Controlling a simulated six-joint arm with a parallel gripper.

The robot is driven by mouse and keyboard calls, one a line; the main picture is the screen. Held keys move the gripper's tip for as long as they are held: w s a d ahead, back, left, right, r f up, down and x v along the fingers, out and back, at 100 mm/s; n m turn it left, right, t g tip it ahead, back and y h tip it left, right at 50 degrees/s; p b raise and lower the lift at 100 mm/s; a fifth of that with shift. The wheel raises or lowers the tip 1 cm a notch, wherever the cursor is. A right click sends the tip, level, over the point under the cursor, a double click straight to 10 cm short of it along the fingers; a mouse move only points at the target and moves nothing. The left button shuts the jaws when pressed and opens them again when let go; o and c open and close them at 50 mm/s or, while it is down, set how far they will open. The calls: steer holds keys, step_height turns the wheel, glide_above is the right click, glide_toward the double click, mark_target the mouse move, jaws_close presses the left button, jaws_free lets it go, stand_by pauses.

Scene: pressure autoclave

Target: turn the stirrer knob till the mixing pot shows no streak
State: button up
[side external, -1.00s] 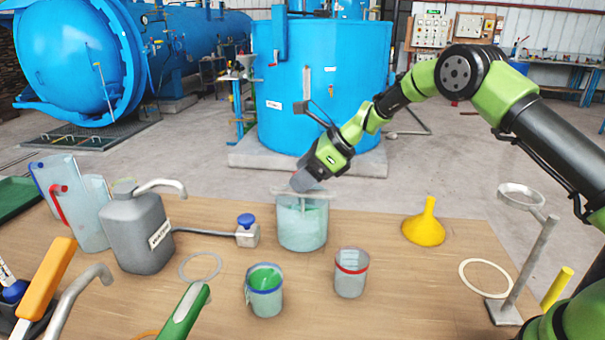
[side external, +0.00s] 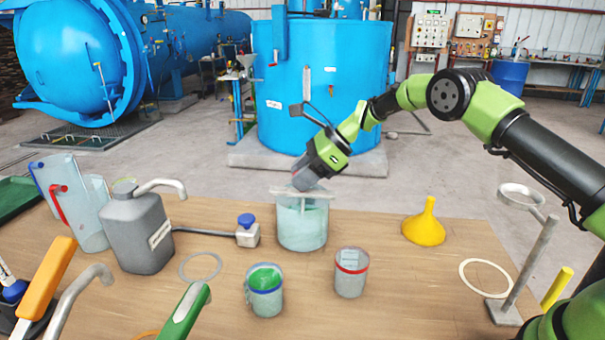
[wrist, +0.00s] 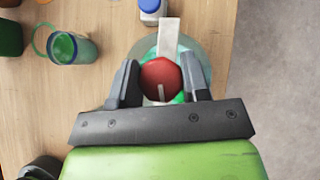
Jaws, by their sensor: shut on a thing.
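The mixing pot (side external: 302,232) is a clear vessel with pale green contents, standing near the far edge of the table. A pale flat bar (wrist: 169,38) lies across its top. The red stirrer knob (wrist: 160,82), with a white mark, sits over the pot in the wrist view. My gripper (side external: 303,180) comes down over the pot, its two dark fingers on either side of the knob in the wrist view (wrist: 160,70), shut on it. Bright green shows beside the knob in the wrist view. The gripper hides much of the contents, so I cannot tell whether streaks remain.
A blue-capped bottle (side external: 247,231) stands left of the pot. Cups with a blue rim (side external: 265,302) and a red rim (side external: 350,283) stand in front. A grey jug (side external: 138,235) is at left. A yellow funnel (side external: 424,228) and a ring stand (side external: 520,265) are at right.

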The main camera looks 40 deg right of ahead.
steer(key=shift+n+g+y, duration=0.4)
steer(key=shift+n+g, duration=0.5)
steer(key=shift+n, duration=0.3)
steer(key=o, duration=0.9)
steer(key=v, duration=1)
